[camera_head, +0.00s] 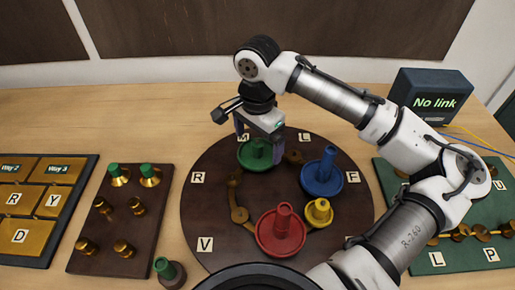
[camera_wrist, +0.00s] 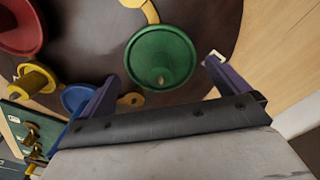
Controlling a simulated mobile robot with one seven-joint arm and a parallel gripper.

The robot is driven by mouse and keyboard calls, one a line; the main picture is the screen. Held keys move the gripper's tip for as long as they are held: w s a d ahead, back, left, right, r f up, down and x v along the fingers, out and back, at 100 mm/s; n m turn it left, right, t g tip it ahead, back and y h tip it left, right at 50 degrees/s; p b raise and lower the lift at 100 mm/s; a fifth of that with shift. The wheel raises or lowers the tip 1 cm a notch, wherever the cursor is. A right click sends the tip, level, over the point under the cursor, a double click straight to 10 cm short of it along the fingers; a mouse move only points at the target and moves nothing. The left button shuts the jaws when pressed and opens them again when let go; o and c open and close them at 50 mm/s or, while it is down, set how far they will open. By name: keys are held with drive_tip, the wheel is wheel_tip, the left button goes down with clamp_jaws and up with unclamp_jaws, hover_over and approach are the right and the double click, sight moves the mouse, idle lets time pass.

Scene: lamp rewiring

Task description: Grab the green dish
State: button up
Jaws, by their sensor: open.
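In the wrist view the green dish (camera_wrist: 160,57) lies just ahead of and between the two open fingers (camera_wrist: 162,85). Nothing is between the fingertips that I can see as held. Contact between fingers and dish cannot be told.
On the board are a blue dish (camera_head: 321,177), a red dish (camera_head: 281,233) and a small yellow piece (camera_head: 319,213). A brown tray (camera_head: 121,223) with brass and green knobs stands left.

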drive_tip(key=shift+f, duration=1.1)
drive_tip(key=c, duration=0.8)
drive_tip(key=shift+r, duration=0.1)
